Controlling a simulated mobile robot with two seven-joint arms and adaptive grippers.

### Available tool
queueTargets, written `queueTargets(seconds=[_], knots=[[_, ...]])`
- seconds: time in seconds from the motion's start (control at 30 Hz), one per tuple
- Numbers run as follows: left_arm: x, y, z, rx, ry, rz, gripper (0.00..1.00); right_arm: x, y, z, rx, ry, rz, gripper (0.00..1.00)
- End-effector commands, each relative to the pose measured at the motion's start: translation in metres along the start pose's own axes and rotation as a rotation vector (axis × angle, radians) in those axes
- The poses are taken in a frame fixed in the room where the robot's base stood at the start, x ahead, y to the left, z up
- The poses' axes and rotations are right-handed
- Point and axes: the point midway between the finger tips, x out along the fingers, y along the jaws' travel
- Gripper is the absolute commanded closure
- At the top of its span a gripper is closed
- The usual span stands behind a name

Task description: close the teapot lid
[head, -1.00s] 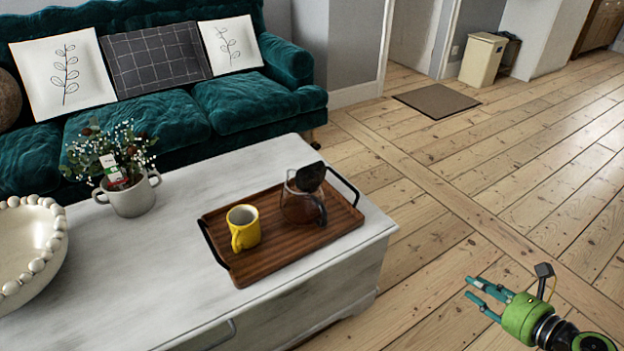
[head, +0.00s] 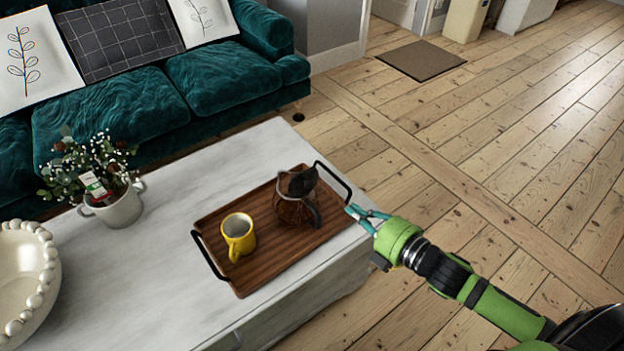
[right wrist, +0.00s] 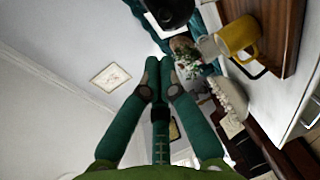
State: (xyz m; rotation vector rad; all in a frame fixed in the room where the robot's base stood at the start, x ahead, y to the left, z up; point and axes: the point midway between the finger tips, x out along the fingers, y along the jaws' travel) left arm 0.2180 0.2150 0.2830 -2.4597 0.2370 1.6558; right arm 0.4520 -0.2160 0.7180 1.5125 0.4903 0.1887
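The teapot (head: 292,210) is a glass pot with dark contents and a black handle, standing on the right part of a wooden tray (head: 222,209). Its black lid (head: 302,182) is tilted up, standing open above the rim. My right gripper (head: 352,210) is just right of the teapot, near the tray's right handle, apart from the pot. Its teal fingers show in the right wrist view (right wrist: 160,65) with tips together and nothing between them. A dark rounded part at the top of that view seems to belong to the teapot. My left gripper is not in view.
A yellow mug (head: 238,236) stands on the tray left of the teapot. The white table (head: 165,262) also holds a flower pot (head: 118,208) and a beaded bowl (head: 22,275). A green sofa (head: 215,75) is behind. The floor at right is open.

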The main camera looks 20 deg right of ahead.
Motion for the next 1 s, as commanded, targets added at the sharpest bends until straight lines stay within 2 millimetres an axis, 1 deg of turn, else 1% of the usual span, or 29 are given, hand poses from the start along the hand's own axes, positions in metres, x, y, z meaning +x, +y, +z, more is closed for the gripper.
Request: queueTargets(seconds=[0.6, 0.7, 0.8, 1.0], knots=[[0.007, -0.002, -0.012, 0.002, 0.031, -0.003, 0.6, 0.103, 0.001, 0.001, -0.006, -0.001, 0.003, 1.0], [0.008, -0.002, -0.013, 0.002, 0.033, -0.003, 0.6, 0.115, 0.001, 0.001, -0.005, 0.0, 0.002, 1.0], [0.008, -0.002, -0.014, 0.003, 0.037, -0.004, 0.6, 0.123, 0.0, 0.0, -0.006, 0.0, 0.001, 1.0], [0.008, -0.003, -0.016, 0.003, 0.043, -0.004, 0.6, 0.128, 0.0, 0.0, -0.007, 0.0, 0.0, 1.0]])
